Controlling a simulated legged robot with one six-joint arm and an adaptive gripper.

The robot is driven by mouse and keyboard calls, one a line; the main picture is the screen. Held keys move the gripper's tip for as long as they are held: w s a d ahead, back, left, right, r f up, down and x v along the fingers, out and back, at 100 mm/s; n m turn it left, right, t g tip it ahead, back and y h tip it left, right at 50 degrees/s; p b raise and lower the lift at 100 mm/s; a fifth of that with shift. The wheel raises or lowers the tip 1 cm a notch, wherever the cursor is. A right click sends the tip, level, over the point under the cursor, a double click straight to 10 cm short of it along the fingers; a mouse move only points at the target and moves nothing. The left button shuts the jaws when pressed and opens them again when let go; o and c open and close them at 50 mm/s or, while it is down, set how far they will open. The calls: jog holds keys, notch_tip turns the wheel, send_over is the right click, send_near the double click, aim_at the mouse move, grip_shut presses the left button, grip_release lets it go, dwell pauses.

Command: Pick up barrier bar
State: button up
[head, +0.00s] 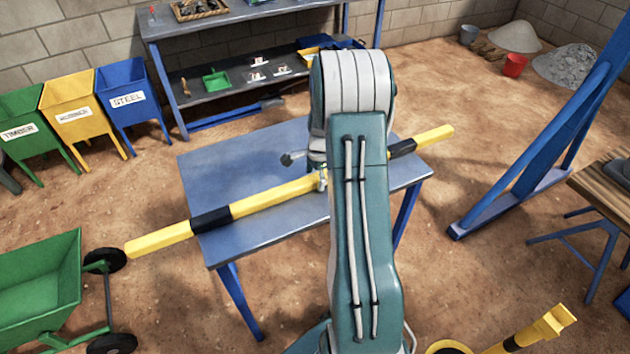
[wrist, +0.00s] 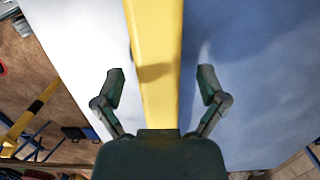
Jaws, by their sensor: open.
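The barrier bar (head: 276,195) is a long yellow bar with black bands. It lies across the blue table (head: 229,157) and sticks out past both sides. My arm hides part of its middle in the head view. In the wrist view the bar (wrist: 157,70) runs up the picture between the two fingers of my gripper (wrist: 159,87). The fingers are apart, with a gap on each side of the bar. In the head view my gripper is mostly hidden behind my arm, at the bar's middle.
A green cart (head: 45,282) stands at the lower left. Timber, yellow and steel bins (head: 127,97) stand at the back left. A shelf bench (head: 240,75) is behind the table. A blue frame (head: 545,150) and a wooden-topped bench (head: 608,185) are at the right. Another yellow-black piece (head: 527,335) is at lower right.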

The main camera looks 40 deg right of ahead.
grip_shut()
jog(key=shift+r, duration=0.1)
